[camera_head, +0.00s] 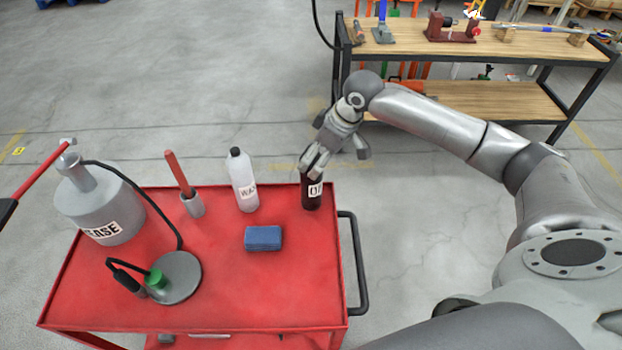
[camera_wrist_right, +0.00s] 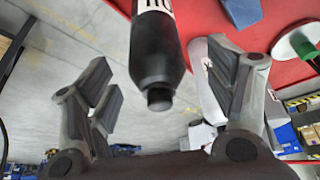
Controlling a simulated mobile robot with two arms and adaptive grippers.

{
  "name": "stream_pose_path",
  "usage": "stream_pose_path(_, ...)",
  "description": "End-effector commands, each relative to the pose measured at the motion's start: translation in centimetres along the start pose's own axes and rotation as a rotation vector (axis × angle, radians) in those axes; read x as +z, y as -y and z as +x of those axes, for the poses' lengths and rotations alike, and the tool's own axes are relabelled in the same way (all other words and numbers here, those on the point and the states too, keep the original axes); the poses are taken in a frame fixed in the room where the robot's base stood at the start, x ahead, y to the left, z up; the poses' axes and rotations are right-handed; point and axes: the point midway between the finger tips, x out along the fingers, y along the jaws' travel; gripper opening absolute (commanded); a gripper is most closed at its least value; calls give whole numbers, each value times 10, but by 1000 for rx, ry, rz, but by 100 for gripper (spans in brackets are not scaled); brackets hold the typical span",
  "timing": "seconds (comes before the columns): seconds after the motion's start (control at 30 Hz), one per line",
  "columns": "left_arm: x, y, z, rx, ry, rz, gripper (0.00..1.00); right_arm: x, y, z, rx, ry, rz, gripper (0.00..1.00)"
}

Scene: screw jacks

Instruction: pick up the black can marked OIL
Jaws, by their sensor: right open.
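The black can (camera_head: 311,194) with a white label stands upright at the right back corner of the red cart (camera_head: 200,290). Only part of its lettering shows. My right gripper (camera_head: 336,165) is at the top of the can, partly covering it in the head view. In the right wrist view the can (camera_wrist_right: 157,50) appears upside down between the two open fingers of my right gripper (camera_wrist_right: 165,105), with clear gaps on both sides. The fingers do not touch it. My left gripper is not in view.
On the cart are a white bottle (camera_head: 242,182), a blue sponge (camera_head: 263,238), a brush with a red handle (camera_head: 183,180), a grey grease canister (camera_head: 98,205) and a round grey plate (camera_head: 180,277). A wooden workbench (camera_head: 470,45) stands behind, at the right.

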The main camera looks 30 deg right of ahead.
Motion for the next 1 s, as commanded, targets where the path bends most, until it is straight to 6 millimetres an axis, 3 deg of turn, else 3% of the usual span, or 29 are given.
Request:
stream_pose_path(0.33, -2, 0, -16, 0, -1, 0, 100, -3, -4, 43, -2, 2, 0, 77)
stream_pose_path(0.63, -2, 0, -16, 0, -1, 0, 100, -2, -5, 50, 0, 1, -1, 77)
stream_pose_path(1.0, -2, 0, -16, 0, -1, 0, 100, -2, -5, 49, 0, 1, -1, 31)
